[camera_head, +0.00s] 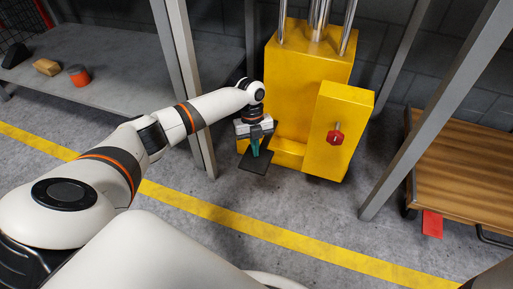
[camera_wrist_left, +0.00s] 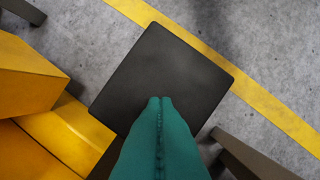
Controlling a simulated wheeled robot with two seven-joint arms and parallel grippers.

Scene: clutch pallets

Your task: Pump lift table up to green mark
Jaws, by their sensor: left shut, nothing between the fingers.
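The yellow lift table base (camera_head: 306,75) stands at the centre of the head view, with several chrome posts rising out of the top of the frame. A dark flat pedal plate (camera_head: 254,165) sticks out low at its front left. The plate fills the middle of the left wrist view (camera_wrist_left: 160,65). My left gripper (camera_head: 255,152) points down over the plate, its teal fingers shut and empty. In the left wrist view the fingertips (camera_wrist_left: 160,101) overlap the plate; I cannot tell whether they touch it. The table top and green mark are not visible. My right gripper is not in view.
A red knob (camera_head: 335,136) sits on the yellow front box (camera_head: 341,118). Grey frame posts (camera_head: 187,85) stand on both sides. A grey shelf (camera_head: 115,65) is at left, a wooden cart (camera_head: 465,170) at right. Yellow-lined floor (camera_head: 290,239) lies clear in front.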

